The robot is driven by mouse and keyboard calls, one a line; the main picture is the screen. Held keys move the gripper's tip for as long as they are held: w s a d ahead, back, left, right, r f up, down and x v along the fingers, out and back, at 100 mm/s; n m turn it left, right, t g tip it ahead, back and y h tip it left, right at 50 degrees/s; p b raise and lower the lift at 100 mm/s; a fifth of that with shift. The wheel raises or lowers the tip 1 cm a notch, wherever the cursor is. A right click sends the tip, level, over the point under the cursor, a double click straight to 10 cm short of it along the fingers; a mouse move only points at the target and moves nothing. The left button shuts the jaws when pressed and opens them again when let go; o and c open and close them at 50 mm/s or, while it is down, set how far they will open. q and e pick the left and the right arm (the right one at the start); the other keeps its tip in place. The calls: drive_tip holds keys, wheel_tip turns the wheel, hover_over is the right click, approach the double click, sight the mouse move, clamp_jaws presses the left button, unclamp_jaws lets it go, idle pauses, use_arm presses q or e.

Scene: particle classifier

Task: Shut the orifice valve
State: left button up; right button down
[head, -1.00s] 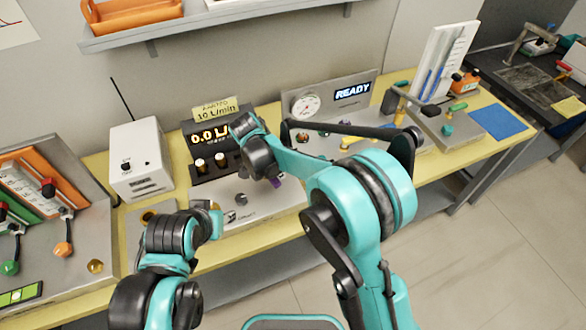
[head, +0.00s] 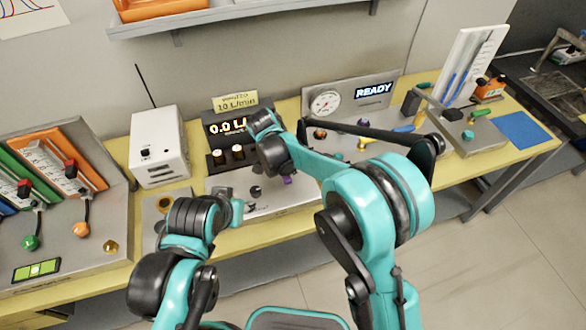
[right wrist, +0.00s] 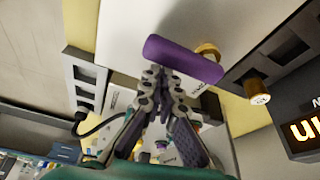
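A purple bar-shaped handle (right wrist: 183,58) with a brass pivot (right wrist: 207,52) stands out from a pale panel in the right wrist view. I take it for the orifice valve's handle, but its label is not fully legible. A bit of the purple handle (head: 287,180) shows in the head view beside my right wrist. My right gripper (right wrist: 162,76) has its fingertips close together at the handle's left part; contact is hard to judge. My left arm's end (head: 232,206) is low over the bench, left of the panel; its fingers are not clear.
Behind the panel is a display unit (head: 230,130) with two brass knobs. A white box (head: 158,147) stands to its left. A gauge unit (head: 350,100) reading READY is to the right. A lever rack (head: 55,185) fills the left bench. My right forearm crosses the bench's middle.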

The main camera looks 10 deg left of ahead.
drive_tip(key=shift+a+f, duration=0.1)
drive_tip(key=shift+d, duration=0.25)
drive_tip(key=d, duration=0.1)
drive_tip(key=w+d, duration=0.1)
drive_tip(key=shift+w+d, duration=0.2)
drive_tip(key=shift+d, duration=0.1)
drive_tip(key=shift+d+r, duration=0.15)
drive_tip(key=shift+r, duration=0.55)
drive_tip(key=p+v, duration=0.3)
drive_tip(key=v, duration=0.5)
drive_tip(key=shift+w+a+r, duration=0.25)
drive_tip(key=shift+r, duration=0.05)
